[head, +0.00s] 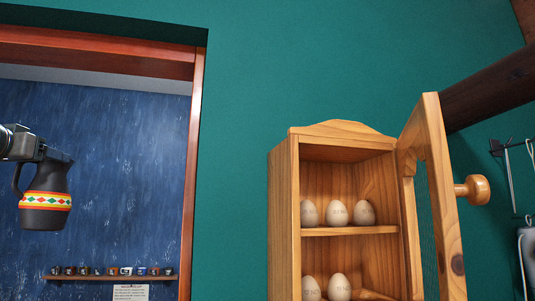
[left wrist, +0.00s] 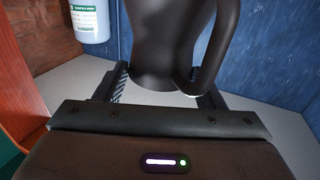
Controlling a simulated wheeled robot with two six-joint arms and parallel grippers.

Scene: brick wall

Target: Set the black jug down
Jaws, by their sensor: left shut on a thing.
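The black jug (head: 44,206) hangs at the left edge of the head view, upright, with a band of red, yellow and green pattern around its belly. My left gripper (head: 60,155) comes in from the left and is shut on the jug near its top. In the left wrist view the jug (left wrist: 163,45) stands between the two fingers of the gripper (left wrist: 160,88), with its handle on the right. The patterned band does not show there. My right gripper is in neither view.
A wooden cabinet (head: 284,215) with eggs (head: 364,212) on its shelves stands right of centre, its door (head: 437,190) open. A small shelf (head: 90,277) with several mugs is on the blue wall. A white bottle (left wrist: 90,18) hangs or stands at upper left in the wrist view.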

